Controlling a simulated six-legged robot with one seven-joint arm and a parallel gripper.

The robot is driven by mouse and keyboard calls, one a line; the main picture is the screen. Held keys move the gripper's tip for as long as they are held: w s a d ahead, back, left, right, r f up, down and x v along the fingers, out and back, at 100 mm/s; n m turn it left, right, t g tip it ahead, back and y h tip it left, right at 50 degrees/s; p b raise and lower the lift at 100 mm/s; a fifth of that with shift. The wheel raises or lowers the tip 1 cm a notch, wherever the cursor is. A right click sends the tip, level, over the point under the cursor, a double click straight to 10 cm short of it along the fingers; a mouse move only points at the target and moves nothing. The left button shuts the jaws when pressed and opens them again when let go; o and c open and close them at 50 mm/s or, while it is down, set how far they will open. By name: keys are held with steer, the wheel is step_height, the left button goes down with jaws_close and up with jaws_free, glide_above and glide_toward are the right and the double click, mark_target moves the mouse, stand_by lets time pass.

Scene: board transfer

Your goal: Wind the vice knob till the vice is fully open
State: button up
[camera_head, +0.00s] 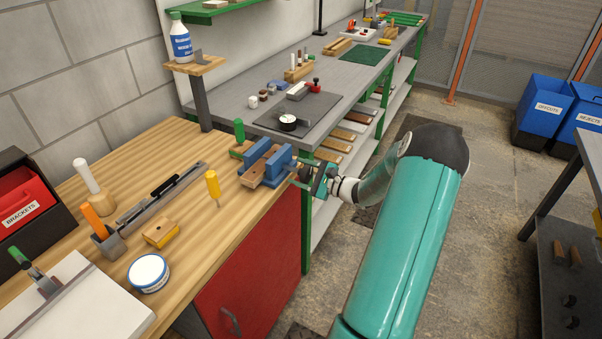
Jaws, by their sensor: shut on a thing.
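The vice (278,167) is at the right edge of the wooden bench, with two blue jaws on a brown wooden base. A narrow gap shows between the jaws. My gripper (303,178) is at the vice's right side, just beyond the bench edge, reached from the right by my teal arm. It is shut on the vice knob, which is mostly hidden by the fingers; its angle cannot be told.
A grey bench (225,91) runs behind.

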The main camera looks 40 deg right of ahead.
steer(key=n, duration=0.4)
steer(key=shift+d, duration=0.1)
stand_by(0.5)
steer(key=o, duration=1)
steer(key=shift+c, duration=0.2)
steer(key=v, duration=1.3)
steer(key=shift+s, duration=0.4)
steer(key=shift+d+r, duration=0.1)
